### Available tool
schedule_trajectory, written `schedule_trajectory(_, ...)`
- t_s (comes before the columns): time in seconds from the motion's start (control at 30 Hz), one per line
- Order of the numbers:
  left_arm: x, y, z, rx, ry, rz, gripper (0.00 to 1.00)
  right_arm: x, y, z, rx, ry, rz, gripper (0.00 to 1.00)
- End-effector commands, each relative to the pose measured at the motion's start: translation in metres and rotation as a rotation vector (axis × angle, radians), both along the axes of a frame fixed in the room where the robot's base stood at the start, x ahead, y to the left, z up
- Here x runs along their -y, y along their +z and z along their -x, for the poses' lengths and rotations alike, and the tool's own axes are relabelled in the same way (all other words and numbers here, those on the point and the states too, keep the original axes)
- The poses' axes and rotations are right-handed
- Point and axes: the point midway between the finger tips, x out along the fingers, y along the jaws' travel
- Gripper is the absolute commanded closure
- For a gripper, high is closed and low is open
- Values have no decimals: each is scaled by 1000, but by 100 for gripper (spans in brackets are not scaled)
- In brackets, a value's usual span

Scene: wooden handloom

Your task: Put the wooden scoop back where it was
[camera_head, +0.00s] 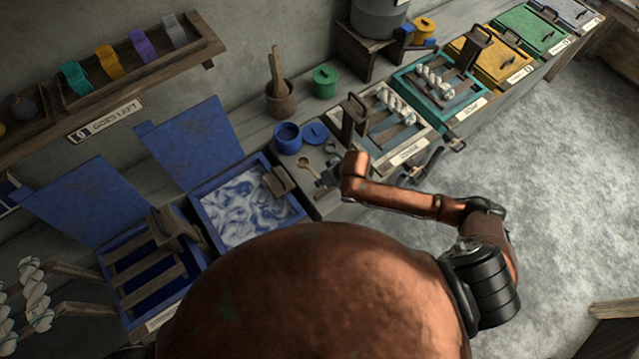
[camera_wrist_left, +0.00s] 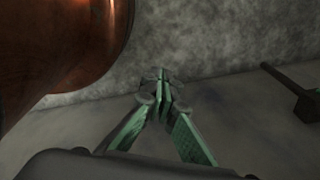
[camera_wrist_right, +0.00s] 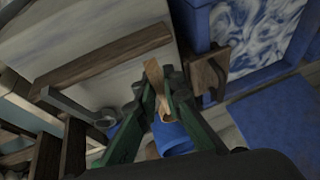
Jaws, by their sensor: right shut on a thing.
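The wooden scoop (camera_head: 305,163) is light tan, with its rounded end toward the blue jar in the head view. My right gripper (camera_head: 328,178) is shut on it above the grey bench, between the blue marbling tray and the white-topped frame. In the right wrist view the flat wooden piece of the scoop (camera_wrist_right: 155,70) shows between the fingertips of my right gripper (camera_wrist_right: 157,85). The blue jar (camera_head: 288,140) stands open beside it. My left gripper (camera_wrist_left: 163,92) is empty in the left wrist view, its fingertips together. It is hidden in the head view.
A blue lid (camera_head: 314,132) lies beside the jar. The marbling tray (camera_head: 205,205) is at left. A wooden mortar (camera_head: 281,100) and green pot (camera_head: 326,80) stand behind. The pale frame (camera_head: 420,138) and teal box (camera_head: 405,78) line the bench at right.

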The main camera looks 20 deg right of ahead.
Motion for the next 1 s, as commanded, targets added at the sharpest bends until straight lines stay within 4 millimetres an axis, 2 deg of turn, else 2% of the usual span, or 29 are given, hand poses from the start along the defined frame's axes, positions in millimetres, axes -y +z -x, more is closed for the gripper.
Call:
schedule_trajectory(0.1, 0, -2, 4, -5, 1, -1, 100, -2, -11, -9, 0, -1, 0, 100)
schedule_trajectory(0.27, 0, -3, -1, 0, -1, 0, 100, -3, -21, -17, 0, 0, 1, 100)
schedule_trajectory(0.4, 1, -2, -7, 8, -1, 1, 100, -3, -41, -17, -2, 0, 2, 100)
schedule_trajectory(0.5, 1, -2, -11, 14, -2, 2, 100, -3, -49, -17, 1, 1, 1, 100)
schedule_trajectory(0.9, 2, -2, -11, 13, -2, 2, 100, -3, -54, -16, 0, 0, 0, 100)
schedule_trajectory(0.93, 2, -2, -10, 13, -2, 2, 100, -3, -53, -17, 0, 0, 0, 90)
schedule_trajectory(1.0, 2, -2, -9, 12, -2, 2, 100, -3, -53, -16, 0, 0, 0, 85)
